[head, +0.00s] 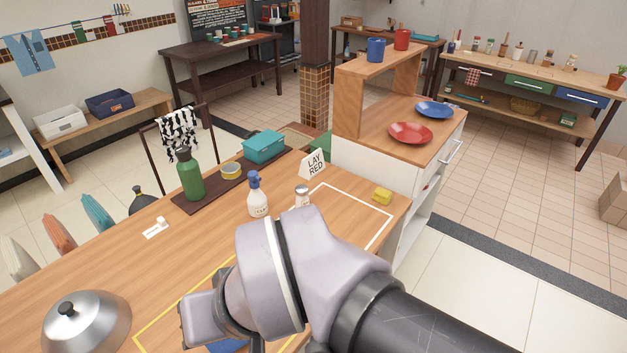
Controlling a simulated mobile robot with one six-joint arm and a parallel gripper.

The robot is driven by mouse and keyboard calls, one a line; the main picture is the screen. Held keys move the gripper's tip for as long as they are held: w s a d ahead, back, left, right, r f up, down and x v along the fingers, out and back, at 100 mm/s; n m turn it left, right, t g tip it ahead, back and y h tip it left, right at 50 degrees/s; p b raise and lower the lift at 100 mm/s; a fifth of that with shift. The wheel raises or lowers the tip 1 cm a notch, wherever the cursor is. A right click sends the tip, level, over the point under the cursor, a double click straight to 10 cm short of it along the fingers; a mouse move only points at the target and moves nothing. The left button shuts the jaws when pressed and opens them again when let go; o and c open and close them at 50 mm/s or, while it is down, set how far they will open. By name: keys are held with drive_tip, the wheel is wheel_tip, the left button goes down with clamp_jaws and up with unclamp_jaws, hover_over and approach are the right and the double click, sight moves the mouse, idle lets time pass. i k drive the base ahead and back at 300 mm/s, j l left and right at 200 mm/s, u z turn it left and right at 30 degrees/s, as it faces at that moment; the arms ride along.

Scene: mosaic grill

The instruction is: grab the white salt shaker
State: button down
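A small shaker (302,197) with a pale body and a grey metal-looking top stands upright on the wooden counter, near the white-outlined area. It looks like the white salt shaker, but its label is too small to read. My arm's large grey links fill the lower middle of the head view, just in front of the shaker, and may cover its base. My gripper's fingers do not show.
A white spray bottle (258,198) with a blue top stands left of the shaker. A folded sign (313,164) stands behind, and a yellow sponge-like block (382,196) lies to the right. A silver dome lid (86,325) sits at front left. Bare counter (100,262) lies between.

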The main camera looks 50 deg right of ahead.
sight(302, 191)
drive_tip(key=z, duration=1.2)
drive_tip(key=i+l+u, duration=0.4)
drive_tip(key=l, duration=0.25)
drive_tip(key=i+l+u, duration=0.2)
drive_tip(key=i+l, duration=0.15)
drive_tip(key=i+l+u, duration=0.2)
drive_tip(key=l, duration=0.3)
